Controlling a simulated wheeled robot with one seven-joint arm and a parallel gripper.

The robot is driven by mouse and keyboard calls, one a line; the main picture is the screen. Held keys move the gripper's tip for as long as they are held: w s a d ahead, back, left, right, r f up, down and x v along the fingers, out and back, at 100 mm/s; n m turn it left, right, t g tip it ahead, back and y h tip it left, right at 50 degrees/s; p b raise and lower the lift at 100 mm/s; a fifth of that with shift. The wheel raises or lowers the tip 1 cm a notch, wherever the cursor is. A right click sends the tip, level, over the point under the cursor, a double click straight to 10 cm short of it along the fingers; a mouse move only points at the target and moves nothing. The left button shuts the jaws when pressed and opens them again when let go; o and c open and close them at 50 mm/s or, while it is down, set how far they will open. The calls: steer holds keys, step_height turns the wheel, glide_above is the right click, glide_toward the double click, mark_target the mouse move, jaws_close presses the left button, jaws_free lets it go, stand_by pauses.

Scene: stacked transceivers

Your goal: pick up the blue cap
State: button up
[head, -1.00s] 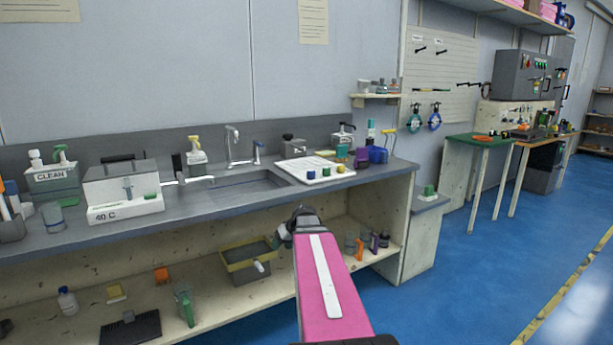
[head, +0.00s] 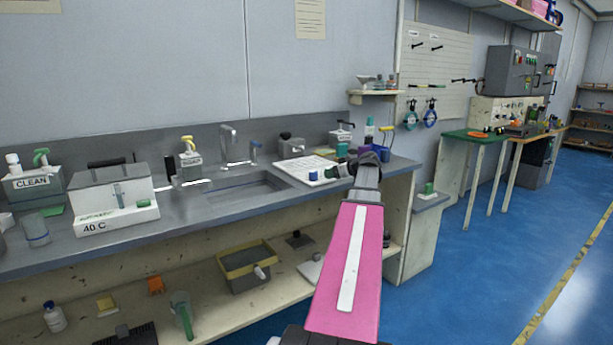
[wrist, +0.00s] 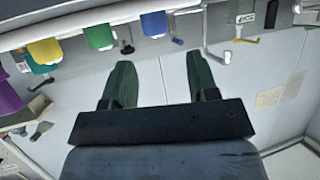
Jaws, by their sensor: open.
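The blue cap (head: 313,176) sits on the white board (head: 291,166) on the counter, right of the sink. It also shows in the wrist view (wrist: 154,23) at the top, beyond the gap between my fingers. My gripper (wrist: 160,68) is open and empty, its two dark green fingers apart and not touching the cap. In the head view my arm reaches over the counter's front edge, with its end just right of the blue cap. My arm hides part of the board.
A green cap (wrist: 98,36) and a yellow cap (wrist: 45,50) stand in a row beside the blue one. The sink (head: 240,190) and its tap (head: 228,145) lie to the left. Cups and bottles crowd the counter behind my arm.

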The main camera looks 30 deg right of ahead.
mark_target(316, 173)
steer(key=x, duration=0.7)
steer(key=d+r+x, duration=0.1)
steer(key=x, duration=0.3)
steer(key=shift+w, duration=0.4)
steer(key=c, duration=0.7)
